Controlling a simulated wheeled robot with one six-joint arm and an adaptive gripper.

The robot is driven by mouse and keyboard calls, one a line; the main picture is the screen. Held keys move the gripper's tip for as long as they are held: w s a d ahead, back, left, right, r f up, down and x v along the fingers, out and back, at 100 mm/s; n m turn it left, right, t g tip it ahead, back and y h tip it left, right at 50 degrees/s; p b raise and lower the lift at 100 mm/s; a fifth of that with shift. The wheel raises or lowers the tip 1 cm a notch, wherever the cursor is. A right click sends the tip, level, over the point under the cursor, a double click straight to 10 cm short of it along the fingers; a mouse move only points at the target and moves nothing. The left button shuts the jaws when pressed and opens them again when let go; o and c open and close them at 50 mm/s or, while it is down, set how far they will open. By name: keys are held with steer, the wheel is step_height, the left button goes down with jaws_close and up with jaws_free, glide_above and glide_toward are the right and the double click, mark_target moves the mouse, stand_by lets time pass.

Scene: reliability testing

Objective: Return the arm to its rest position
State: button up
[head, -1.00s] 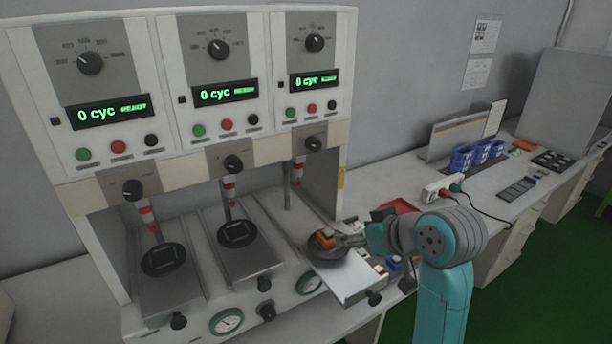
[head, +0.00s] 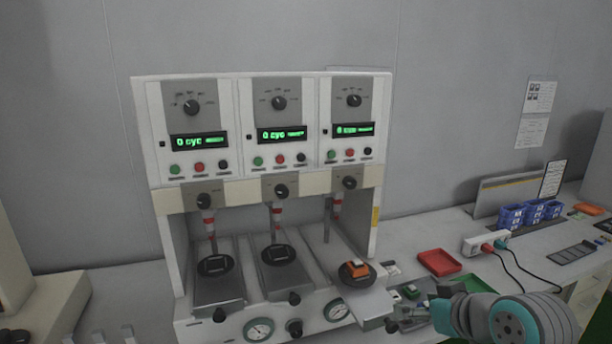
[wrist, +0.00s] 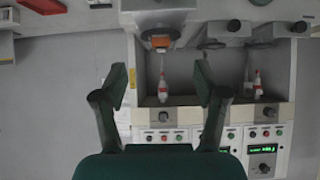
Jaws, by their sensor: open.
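An orange part (head: 357,266) sits on the round black holder (head: 345,275) of the machine's right station. The orange part also shows in the wrist view (wrist: 162,41), beyond the fingers and apart from them. My teal and grey arm reaches in from the lower right.
A red tray (head: 439,262) lies on the bench right of the machine. A power strip (head: 485,243) with cables and blue bins (head: 530,214) stand farther right. A pale block-shaped unit stands at far left.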

steer(key=s+a+f+m+t+h, duration=0.1)
steer(key=s+f+m, duration=0.1)
steer(key=s+f, duration=0.8)
steer(key=s+a+f+m+t+h, duration=0.15)
steer(key=s+f, duration=0.45)
steer(key=f, duration=0.7)
steer(key=s+f+m, duration=0.1)
steer(key=s+f, duration=0.2)
steer(key=s, duration=1.1)
steer(key=s+r+t, duration=0.1)
steer(key=s+r, duration=0.1)
steer(key=s, duration=0.5)
steer(key=s+r+t, duration=0.1)
steer(key=s+r, duration=0.2)
steer(key=s, duration=0.5)
steer(key=shift+s+a+r+n+h, duration=0.15)
steer(key=shift+s+r+n+h, duration=0.05)
steer(key=shift+n+h, duration=0.2)
